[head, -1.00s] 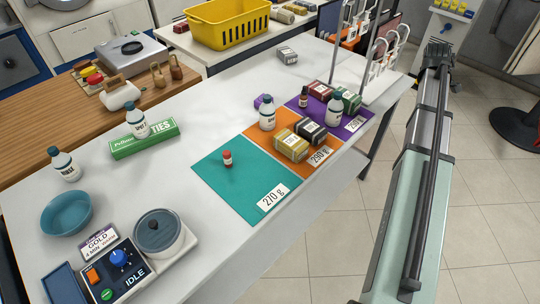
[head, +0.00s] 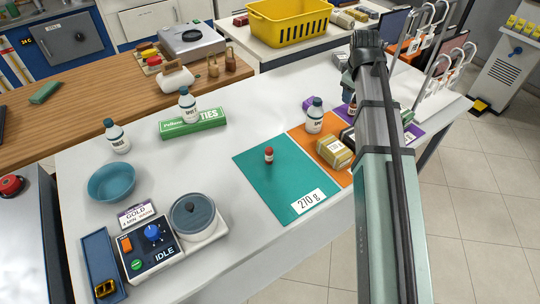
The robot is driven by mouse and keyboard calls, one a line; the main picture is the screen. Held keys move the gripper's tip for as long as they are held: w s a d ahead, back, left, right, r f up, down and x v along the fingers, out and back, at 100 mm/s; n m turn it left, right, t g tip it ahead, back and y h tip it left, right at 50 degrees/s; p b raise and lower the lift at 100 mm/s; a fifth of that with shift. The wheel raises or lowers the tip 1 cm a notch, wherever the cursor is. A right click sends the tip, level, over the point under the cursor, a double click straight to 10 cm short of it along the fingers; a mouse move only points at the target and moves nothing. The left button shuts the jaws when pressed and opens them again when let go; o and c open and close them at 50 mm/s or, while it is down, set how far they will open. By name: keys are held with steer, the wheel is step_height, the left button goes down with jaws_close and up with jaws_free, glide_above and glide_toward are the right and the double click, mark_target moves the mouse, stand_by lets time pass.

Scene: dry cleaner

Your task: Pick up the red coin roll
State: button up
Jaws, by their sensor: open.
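A small upright red cylinder with a pale band, which I take for the red coin roll (head: 269,155), stands on the teal mat (head: 262,185) marked 270 g. Nothing touches it. My gripper (head: 349,84) is at the far end of my arm, to the right of and beyond the red roll, over the far right part of the table. My arm largely hides it, and its fingers do not show clearly. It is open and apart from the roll.
On the orange mat (head: 304,143) stand a white bottle (head: 314,116) and a gold package (head: 335,151). My arm hides part of the purple mat. A green box (head: 194,122), a blue bowl (head: 111,181) and a scale-like device (head: 160,240) stand left.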

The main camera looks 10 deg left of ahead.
steer(key=s+a+f+n+g, duration=0.1)
steer(key=s+a, duration=0.4)
steer(key=a, duration=0.2)
steer(key=s+a+g, duration=0.1)
steer(key=s+a, duration=0.3)
steer(key=a, duration=0.3)
steer(key=n+g, duration=0.2)
glide_toward(269, 149)
steer(key=shift+y, duration=0.3)
steer(key=f, duration=0.5)
steer(key=d+f, duration=0.1)
steer(key=f, duration=0.1)
steer(key=shift+f, duration=0.2)
steer(key=shift+a+f, duration=0.2)
steer(key=shift+f, duration=2.4)
steer(key=shift+c, duration=0.3)
jaws_close()
